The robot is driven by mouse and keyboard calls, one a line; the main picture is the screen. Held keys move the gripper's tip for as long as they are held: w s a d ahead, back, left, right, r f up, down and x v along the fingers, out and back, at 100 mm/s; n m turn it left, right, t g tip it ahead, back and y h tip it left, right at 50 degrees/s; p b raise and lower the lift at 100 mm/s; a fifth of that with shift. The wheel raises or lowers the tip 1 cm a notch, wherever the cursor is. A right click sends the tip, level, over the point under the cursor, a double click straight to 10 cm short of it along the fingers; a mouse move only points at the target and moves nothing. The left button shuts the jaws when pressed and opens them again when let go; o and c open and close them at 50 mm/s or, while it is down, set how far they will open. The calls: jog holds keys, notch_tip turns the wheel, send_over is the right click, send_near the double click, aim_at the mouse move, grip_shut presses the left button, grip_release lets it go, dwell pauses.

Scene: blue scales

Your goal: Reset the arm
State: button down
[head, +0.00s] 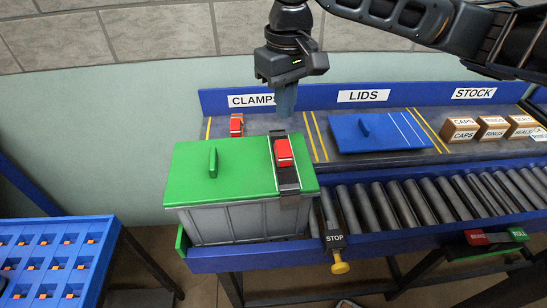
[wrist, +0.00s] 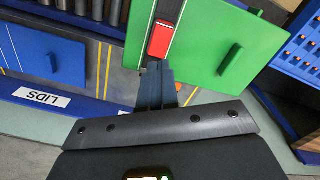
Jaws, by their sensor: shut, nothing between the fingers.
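My gripper (head: 285,101) is shut and empty. In the head view it points down in front of the sign reading CLAMPS, above and behind the grey bin. In the wrist view its closed fingers (wrist: 155,88) show near the red part of a clamp; I cannot tell the exact gap. A grey bin (head: 245,222) with a green lid (head: 232,175) stands at the left end of the roller conveyor. A clamp with a red handle (head: 284,152) and dark strap sits over the lid's right side.
A second red clamp (head: 236,125) lies in the clamps section. A blue lid (head: 375,133) lies under the LIDS sign. Small boxes (head: 492,127) stand at the right. The rollers (head: 430,201) are clear. A yellow STOP knob (head: 340,267) sticks out in front. A blue rack (head: 45,262) stands at lower left.

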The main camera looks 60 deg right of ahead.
jog(key=w+a+r+t+y, duration=0.3)
jog(key=w+a+t, duration=0.2)
jog(key=a, duration=0.5)
jog(key=w+a+r+t+y, duration=0.3)
jog(key=w+a+t+y, duration=0.15)
jog(key=a, duration=0.55)
jog(key=w+a+r+t+y, duration=0.35)
jog(key=a+t, duration=0.25)
jog(key=a, duration=0.3)
jog(key=s+d+f+m+t+h+b, duration=0.1)
jog(key=s+d+f+m+h, duration=0.1)
jog(key=s+f+h, duration=0.5)
jog(key=s+d+f+m+h, duration=0.1)
jog(key=s+f+m+h, duration=0.2)
jog(key=s+f, duration=0.65)
jog(key=s+d+f+n+g, duration=0.1)
jog(key=s+d+n, duration=0.2)
jog(key=s, duration=0.7)
jog(key=s+d+f+n+h, duration=0.1)
jog(key=s+d+n, duration=0.3)
jog(key=s, duration=0.6)
jog(key=shift+f+n+g, duration=0.35)
jog(key=shift+f+n, duration=0.35)
jog(key=shift+n, duration=0.5)
